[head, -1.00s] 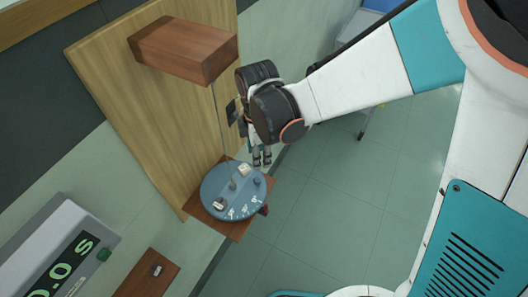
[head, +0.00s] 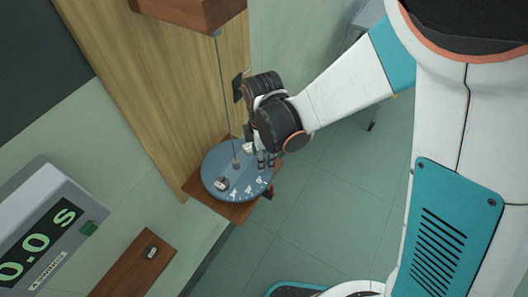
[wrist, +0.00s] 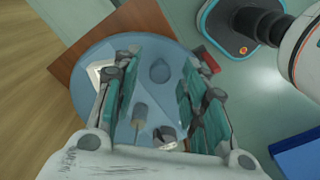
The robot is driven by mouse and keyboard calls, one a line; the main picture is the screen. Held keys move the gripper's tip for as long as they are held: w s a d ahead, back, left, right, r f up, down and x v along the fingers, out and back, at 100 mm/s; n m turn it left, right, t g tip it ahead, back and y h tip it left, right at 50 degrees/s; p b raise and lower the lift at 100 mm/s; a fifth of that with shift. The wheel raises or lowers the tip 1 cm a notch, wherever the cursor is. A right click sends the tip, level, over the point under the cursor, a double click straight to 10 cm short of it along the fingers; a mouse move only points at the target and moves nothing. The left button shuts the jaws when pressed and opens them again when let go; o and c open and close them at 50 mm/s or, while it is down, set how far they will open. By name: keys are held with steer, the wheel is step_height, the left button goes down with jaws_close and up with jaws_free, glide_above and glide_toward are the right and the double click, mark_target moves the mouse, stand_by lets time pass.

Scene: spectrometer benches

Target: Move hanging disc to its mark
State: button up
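The hanging disc (head: 212,160) is round and blue-grey, with white markings near its front edge. A thin wire (head: 226,100) runs up from its centre to a wooden block (head: 190,14). My gripper (head: 265,162) is above the disc's right side. In the wrist view my gripper (wrist: 160,65) is open, its fingers on either side of a small blue knob (wrist: 160,71) on the disc, with clear gaps. A grey centre fitting (wrist: 140,111) and a pale block (wrist: 98,72) also show on the disc. The markings are too small to read.
A brown wooden plate (head: 225,212) lies under the disc, with a red piece (head: 268,193) at its edge. A timer (head: 85,205) showing 0.0 s and a wooden strip (head: 125,275) with a small switch are at lower left. A wooden backboard (head: 130,75) stands behind.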

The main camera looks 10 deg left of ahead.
steer(key=shift+f, duration=0.2)
jaws_close()
steer(key=shift+w+n, duration=0.25)
steer(key=shift+n, duration=0.15)
steer(key=shift+w+a+n+b, duration=0.35)
steer(key=shift+w+n+b, duration=0.35)
steer(key=shift+n, duration=0.4)
steer(key=shift+w+a+n+b, duration=0.3)
steer(key=shift+w+n, duration=0.1)
steer(key=shift+n, duration=0.3)
steer(key=shift+w+a+n+b, duration=0.25)
steer(key=shift+w+n, duration=0.1)
steer(key=shift+n, duration=0.35)
steer(key=shift+w+a, duration=0.1)
jaws_free()
